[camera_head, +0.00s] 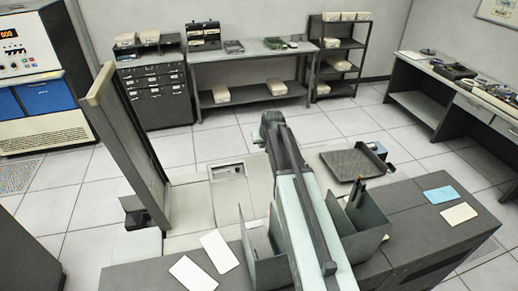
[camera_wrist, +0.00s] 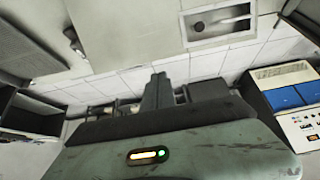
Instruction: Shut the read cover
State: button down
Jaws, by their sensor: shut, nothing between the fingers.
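The read cover (camera_head: 128,145), a tall grey panel with a pale edge, stands raised and nearly upright at the left of the card machine (camera_head: 190,207) in the head view. My gripper (camera_head: 272,122) is at the far end of my arm, to the right of the cover and clear of it. In the wrist view my gripper (camera_wrist: 158,92) shows as dark fingers beyond the green housing, shut and empty. I cannot make out the cover clearly in the wrist view. My arm hides part of the machine's middle.
A recessed panel (camera_head: 228,170) lies on the machine's top. A dark ribbed tray (camera_head: 352,164) is at its right. Grey card bins (camera_head: 360,225) flank my arm. White cards (camera_head: 219,250) and a blue card (camera_head: 440,195) lie on the near top. Open floor lies behind the machine.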

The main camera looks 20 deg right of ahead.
aim_at(258, 159)
jog(key=b+x, duration=1)
jog(key=x, duration=0.3)
jog(key=shift+w+a+f, duration=0.1)
jog(key=shift+f, duration=0.05)
jog(key=shift+w+f+b, duration=0.1)
jog(key=shift+w+b, duration=0.05)
jog(key=shift+b, duration=0.2)
